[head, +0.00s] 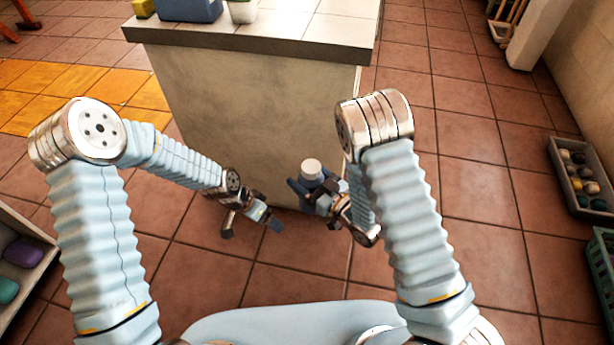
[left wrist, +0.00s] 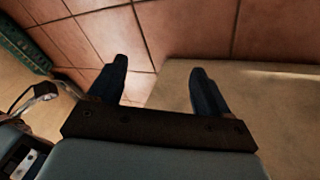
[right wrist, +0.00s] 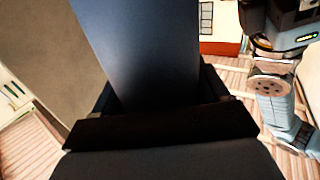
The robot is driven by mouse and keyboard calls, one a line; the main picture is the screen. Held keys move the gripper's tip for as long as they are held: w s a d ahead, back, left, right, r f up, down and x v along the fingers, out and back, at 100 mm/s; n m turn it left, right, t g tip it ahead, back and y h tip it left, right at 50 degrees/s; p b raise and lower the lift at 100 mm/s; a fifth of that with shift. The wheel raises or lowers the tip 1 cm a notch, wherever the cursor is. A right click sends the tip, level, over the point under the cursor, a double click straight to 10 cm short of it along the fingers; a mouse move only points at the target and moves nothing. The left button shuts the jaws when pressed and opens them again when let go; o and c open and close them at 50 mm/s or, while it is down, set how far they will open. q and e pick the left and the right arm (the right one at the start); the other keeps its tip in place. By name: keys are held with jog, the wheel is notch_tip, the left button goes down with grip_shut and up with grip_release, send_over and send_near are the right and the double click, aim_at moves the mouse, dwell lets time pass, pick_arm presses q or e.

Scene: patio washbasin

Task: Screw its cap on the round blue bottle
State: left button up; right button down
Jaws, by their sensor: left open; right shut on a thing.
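The round blue bottle (head: 299,187) is upright in my right gripper (head: 322,192), low in front of the washbasin block. A white cap (head: 311,168) sits on its top; I cannot tell how tightly it is seated. In the right wrist view the bottle's smooth blue side (right wrist: 140,45) fills the space between the fingers, and its top is out of that view. My left gripper (head: 252,224) is open and empty, left of the bottle and apart from it. In the left wrist view its two dark fingers (left wrist: 160,68) are spread with nothing between them.
The washbasin block (head: 265,120) stands close in front of both grippers. On its top are a blue container (head: 188,9), a yellow sponge (head: 143,8) and a pale pot (head: 243,11). A grey crate of round things (head: 566,180) stands right. The tiled floor (head: 450,190) between is clear.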

pick_arm(q)
jog(key=s+a+f+n, duration=0.1)
jog(key=s+f+n, duration=0.1)
jog(key=s+n, duration=0.2)
jog(key=s+a+f+n, duration=0.2)
jog(key=s+n, duration=0.3)
jog(key=s, duration=0.6)
jog(key=shift+s+f+n+y, duration=0.3)
jog(key=shift+f, duration=0.5)
jog(key=shift+a, duration=0.1)
